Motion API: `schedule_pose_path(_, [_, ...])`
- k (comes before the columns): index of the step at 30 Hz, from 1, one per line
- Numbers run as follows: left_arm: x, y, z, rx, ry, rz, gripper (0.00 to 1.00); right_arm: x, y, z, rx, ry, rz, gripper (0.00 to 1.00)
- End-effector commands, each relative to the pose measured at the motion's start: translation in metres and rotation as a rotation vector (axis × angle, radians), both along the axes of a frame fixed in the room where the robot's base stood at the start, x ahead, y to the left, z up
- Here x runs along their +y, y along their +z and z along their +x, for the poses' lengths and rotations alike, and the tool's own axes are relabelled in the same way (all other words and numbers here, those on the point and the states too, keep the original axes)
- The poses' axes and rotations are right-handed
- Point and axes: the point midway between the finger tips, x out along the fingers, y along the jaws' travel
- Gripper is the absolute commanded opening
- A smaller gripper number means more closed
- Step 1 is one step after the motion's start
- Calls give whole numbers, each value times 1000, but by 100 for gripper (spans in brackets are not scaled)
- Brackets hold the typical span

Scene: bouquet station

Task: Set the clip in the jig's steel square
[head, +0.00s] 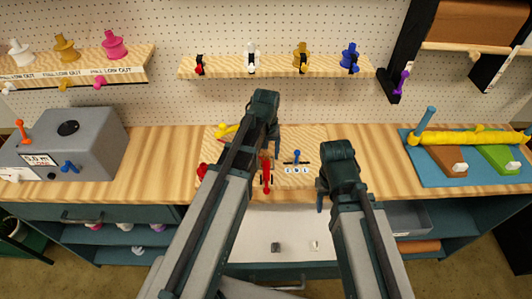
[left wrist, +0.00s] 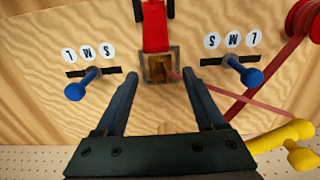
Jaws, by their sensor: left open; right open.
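The jig's steel square (left wrist: 160,67) is a small grey frame on the wooden jig board (left wrist: 40,125). It shows brownish inside; I cannot tell whether this is a clip or bare wood. A red lever (left wrist: 155,27) adjoins it, also seen in the head view (head: 266,172). My left gripper (left wrist: 160,78) is open above the board, its fingers either side of the square in the wrist picture, with nothing visibly held. In the head view its arm hides much of the jig. My right gripper (head: 320,197) is open at the board's front right. No clip is clearly identifiable.
Blue levers (left wrist: 82,84) (left wrist: 245,72) with S M L labels flank the square. A red ribbon and a yellow handle (left wrist: 285,140) lie beside it. A white drawer (head: 295,225) below holds a small dark piece (head: 275,247) and a pale one. A grey box (head: 70,140) stands left.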

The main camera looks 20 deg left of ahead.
Motion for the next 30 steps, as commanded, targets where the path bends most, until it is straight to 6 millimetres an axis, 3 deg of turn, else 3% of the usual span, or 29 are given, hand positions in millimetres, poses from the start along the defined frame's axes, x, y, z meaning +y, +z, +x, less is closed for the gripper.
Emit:
schedule_pose_path(1, [0,15,0,-1,0,0,71,0,15,0,0,0,0,50])
schedule_pose_path(15, [0,87,1,-2,1,1,71,0,87,0,0,-3,1,50])
schedule_pose_path(20, [0,99,1,-2,1,1,71,0,99,0,0,-7,2,50])
schedule_pose_path(26, [-1,100,-1,-2,-6,2,71,0,100,0,0,-9,2,50])
schedule_pose_path(30, [-33,99,-37,10,-139,21,71,0,99,0,0,-8,2,50])
